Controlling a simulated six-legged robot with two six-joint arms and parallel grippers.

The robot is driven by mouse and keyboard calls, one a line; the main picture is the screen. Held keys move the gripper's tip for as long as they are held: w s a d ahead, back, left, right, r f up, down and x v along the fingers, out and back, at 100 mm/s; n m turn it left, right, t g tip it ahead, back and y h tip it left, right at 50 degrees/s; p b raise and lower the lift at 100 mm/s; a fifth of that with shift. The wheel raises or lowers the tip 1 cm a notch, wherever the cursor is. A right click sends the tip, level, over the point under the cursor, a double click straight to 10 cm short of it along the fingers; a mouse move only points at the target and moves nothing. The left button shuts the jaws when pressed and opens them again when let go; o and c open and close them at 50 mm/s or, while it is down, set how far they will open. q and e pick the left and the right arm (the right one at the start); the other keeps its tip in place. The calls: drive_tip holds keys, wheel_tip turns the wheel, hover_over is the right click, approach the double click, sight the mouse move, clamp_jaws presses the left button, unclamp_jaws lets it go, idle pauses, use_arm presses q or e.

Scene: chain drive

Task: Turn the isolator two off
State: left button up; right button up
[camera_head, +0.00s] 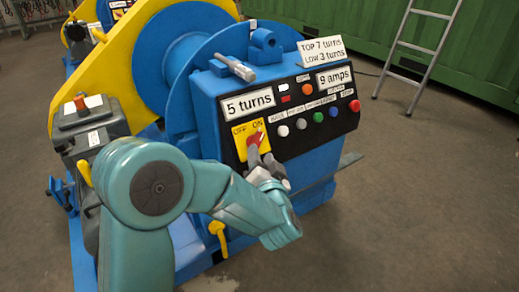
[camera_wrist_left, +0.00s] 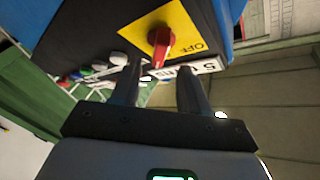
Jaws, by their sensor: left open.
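The isolator is a red rotary knob (camera_head: 256,136) on a yellow plate (camera_head: 240,143) marked OFF and ON, at the lower left of the black control panel. My left gripper (camera_head: 254,154) is just in front of it and hides part of the knob. In the left wrist view the red knob (camera_wrist_left: 160,42) sits beyond the open fingertips of my left gripper (camera_wrist_left: 160,75), with a visible gap between the fingers. The yellow plate (camera_wrist_left: 185,28) shows OFF on its right side there. No number marks this isolator. My right gripper is out of view.
The blue winch cabinet (camera_head: 205,105) carries a "5 turns" sign (camera_head: 248,105) and several coloured buttons right of the isolator. A second winch with a yellow frame (camera_head: 84,15) stands behind at upper left. A ladder (camera_head: 413,50) leans on a green container. Floor at right is clear.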

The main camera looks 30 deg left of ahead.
sight(258, 144)
use_arm(q)
drive_tip(key=b+x, duration=0.1)
drive_tip(key=x, duration=0.4)
drive_tip(key=shift+w+a, duration=0.15)
clamp_jaws()
